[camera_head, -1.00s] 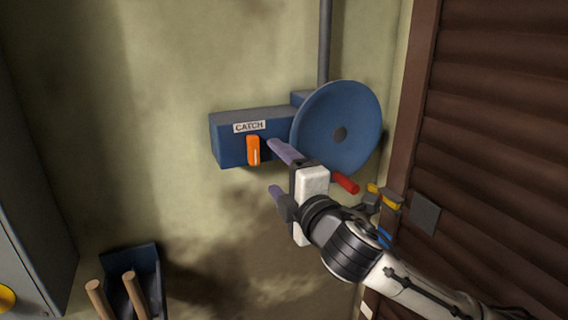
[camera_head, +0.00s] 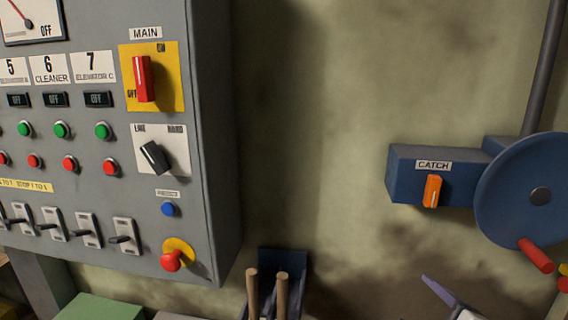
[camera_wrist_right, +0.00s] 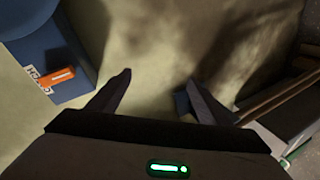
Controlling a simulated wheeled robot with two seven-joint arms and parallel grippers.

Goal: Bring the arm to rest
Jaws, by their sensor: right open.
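My right gripper (camera_wrist_right: 158,92) is open and empty in the right wrist view, its two dark fingers apart with bare wall between them. In the head view only a purple fingertip and a bit of white body show at the bottom right, below the blue catch box. The blue catch box (camera_head: 400,178) has an orange catch lever (camera_head: 432,191) pointing up and down. Beside it is a blue wheel (camera_head: 510,195) with a red handle (camera_head: 536,255) at its lower edge. The orange lever also shows in the right wrist view (camera_wrist_right: 60,76), clear of the fingers. My left gripper is not in view.
A grey control panel (camera_head: 215,130) with a red main switch (camera_head: 145,79) and a red stop button (camera_head: 171,261) fills the left. A dark blue holder (camera_head: 290,262) with two wooden handles stands below. The wall between panel and catch box is bare.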

